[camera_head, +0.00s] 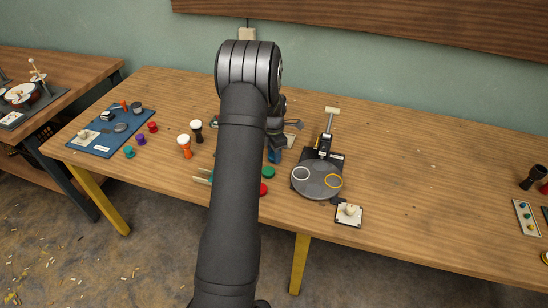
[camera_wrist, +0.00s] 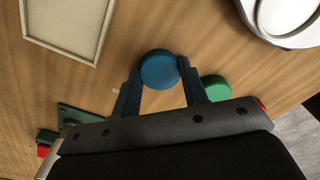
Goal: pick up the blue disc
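The blue disc (camera_wrist: 159,70) sits between the two fingertips of my gripper (camera_wrist: 160,68) in the wrist view. One finger lies close against each side of it, with no clear gap, so the gripper looks shut on it. Its height over the table is hard to judge. In the head view my gripper (camera_head: 275,150) is behind my arm, low near the table's middle, and the disc is mostly hidden there.
A green disc (camera_head: 268,172) and a red disc (camera_head: 263,188) lie just in front of the gripper. A round dark plate (camera_head: 317,190) on a device stands to the right. A pale tray (camera_wrist: 68,44) is nearby. The table's right half has free room.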

